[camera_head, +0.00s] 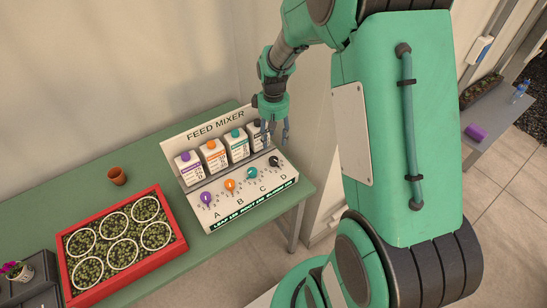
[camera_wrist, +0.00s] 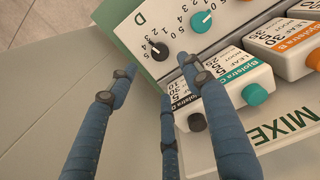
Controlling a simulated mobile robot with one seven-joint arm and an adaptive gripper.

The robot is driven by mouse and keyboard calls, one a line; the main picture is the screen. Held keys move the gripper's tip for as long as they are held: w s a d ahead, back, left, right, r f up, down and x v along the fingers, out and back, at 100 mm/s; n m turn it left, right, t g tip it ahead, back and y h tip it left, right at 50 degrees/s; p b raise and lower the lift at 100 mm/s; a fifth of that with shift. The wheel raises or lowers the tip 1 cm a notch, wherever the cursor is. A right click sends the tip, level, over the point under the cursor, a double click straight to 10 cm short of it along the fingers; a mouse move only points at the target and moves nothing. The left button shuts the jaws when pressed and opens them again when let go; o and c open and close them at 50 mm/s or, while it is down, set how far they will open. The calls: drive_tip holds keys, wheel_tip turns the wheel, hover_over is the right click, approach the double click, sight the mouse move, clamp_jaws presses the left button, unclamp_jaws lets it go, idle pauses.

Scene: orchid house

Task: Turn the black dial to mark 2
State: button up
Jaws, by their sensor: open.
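The black dial (camera_head: 273,161) is the rightmost knob on the front of the feed mixer (camera_head: 228,208), at letter D. In the wrist view the black dial (camera_wrist: 159,52) shows near the top, with numbers curving along its left side. Its pointer is too small to read surely. My gripper (camera_head: 277,134) is over the mixer's right end, above and behind the dial. In the wrist view my gripper (camera_wrist: 160,78) has its blue fingers spread, with the dial beyond the tips and nothing between them. I see no contact with the dial.
Teal (camera_head: 252,173), orange (camera_head: 230,185) and purple (camera_head: 206,198) dials lie left of it. White cartons with coloured caps stand behind; the black-capped carton (camera_wrist: 181,108) is close to my fingers. A red tray (camera_head: 174,255) and a terracotta pot (camera_head: 117,176) are on the green table.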

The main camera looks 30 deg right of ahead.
sight(274, 159)
wheel_tip(274, 159, down, 12)
drive_tip(key=shift+r+b, duration=0.15)
drive_tip(key=shift+b, duration=0.85)
drive_tip(key=shift+c, duration=0.5)
drive_tip(key=c, duration=1.1)
